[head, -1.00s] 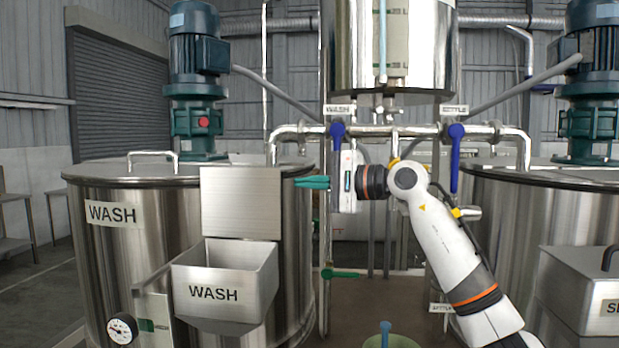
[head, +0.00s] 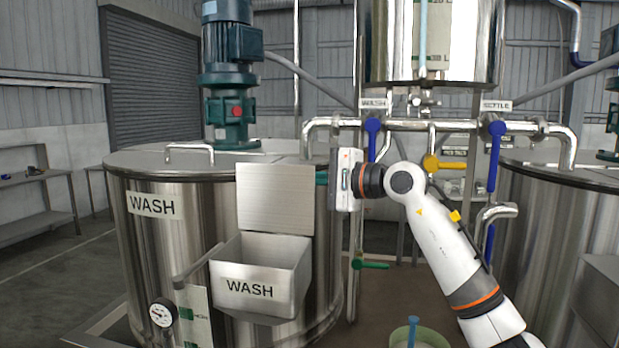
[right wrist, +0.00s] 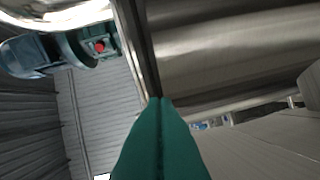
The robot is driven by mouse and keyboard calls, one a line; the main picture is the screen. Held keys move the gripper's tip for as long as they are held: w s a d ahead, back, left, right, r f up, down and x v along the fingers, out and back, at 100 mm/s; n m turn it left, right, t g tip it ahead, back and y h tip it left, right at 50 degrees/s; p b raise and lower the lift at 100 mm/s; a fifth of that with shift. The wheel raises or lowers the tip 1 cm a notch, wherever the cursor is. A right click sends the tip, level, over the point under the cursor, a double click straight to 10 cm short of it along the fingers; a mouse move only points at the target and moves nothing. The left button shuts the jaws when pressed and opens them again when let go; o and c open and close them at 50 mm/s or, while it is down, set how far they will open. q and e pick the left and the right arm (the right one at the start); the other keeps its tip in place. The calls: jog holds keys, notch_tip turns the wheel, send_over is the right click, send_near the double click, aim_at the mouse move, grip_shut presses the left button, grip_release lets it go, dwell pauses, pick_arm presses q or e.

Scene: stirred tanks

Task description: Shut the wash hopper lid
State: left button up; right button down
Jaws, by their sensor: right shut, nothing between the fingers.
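The wash hopper (head: 262,284) is an open steel bin on the front of the wash tank (head: 150,240), labelled WASH. Its lid (head: 276,198) is a flat steel plate standing upright above the hopper's back edge, so the hopper is open. My left gripper is not in view.
Blue-handled valves (head: 373,138) and a pipe run stand behind my right arm. A green valve handle (head: 372,265) is below the gripper. A gauge (head: 162,313) sits at the tank's lower front. The space in front of the hopper looks clear.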

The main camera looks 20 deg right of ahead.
jog(key=shift+s, duration=0.1)
jog(key=shift+s+a+r+n+b, duration=0.1)
jog(key=shift+s+r+n+b, duration=0.05)
jog(key=shift+n+b, duration=0.35)
